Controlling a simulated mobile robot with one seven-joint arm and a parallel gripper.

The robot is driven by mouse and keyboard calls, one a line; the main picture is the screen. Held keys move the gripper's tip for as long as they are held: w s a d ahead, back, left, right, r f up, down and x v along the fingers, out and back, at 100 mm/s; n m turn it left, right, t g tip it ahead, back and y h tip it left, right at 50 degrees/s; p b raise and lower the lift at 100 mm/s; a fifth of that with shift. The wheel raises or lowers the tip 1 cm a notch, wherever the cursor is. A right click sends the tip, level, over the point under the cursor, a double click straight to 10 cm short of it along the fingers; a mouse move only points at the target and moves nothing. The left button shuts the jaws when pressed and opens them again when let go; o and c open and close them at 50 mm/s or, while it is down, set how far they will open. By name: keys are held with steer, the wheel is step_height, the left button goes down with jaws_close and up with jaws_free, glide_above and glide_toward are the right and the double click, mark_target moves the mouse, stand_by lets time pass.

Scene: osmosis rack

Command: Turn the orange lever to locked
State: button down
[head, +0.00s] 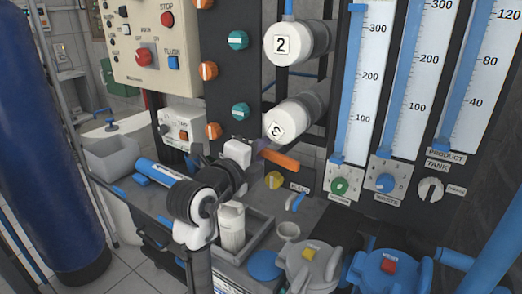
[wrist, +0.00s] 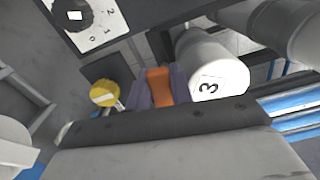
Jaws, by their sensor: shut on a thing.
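The orange lever (head: 282,161) juts out to the right of my fingertips in the head view, sloping slightly down to the right. It also shows in the wrist view (wrist: 158,80), between two purple fingertips. My gripper (head: 262,147) is shut on the lever, with one finger on either side of it in the wrist view (wrist: 158,92). The lever's mount and any locked marking are hidden or too small to tell.
A white cylinder marked 3 (head: 292,121) is close above the lever, with cylinder 2 (head: 289,44) higher up. A yellow knob (head: 275,180) sits just below. Flow gauges (head: 371,70) stand to the right. Blue and grey lidded vessels (head: 388,272) fill the lower right.

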steer(key=n, duration=0.1)
steer(key=f+n, duration=0.1)
steer(key=n, duration=0.1)
steer(key=f+n+b, duration=0.1)
steer(key=n, duration=0.1)
steer(key=shift+s+d, duration=0.1)
steer(key=shift+s+d+f+n+p, duration=0.45)
steer(key=shift+n+p, duration=0.4)
steer(key=shift+n, duration=1.55)
steer(key=shift+s+d+f+n+p, duration=0.25)
steer(key=shift+d+n+p, duration=0.4)
steer(key=shift+n, duration=1.75)
steer(key=shift+s+d+f+n+p, duration=0.4)
steer(key=shift+n+p, duration=0.6)
steer(key=shift+n, duration=1.4)
steer(key=shift+w, duration=0.1)
steer(key=c, duration=1.5)
jaws_free()
steer(key=shift+a, duration=0.1)
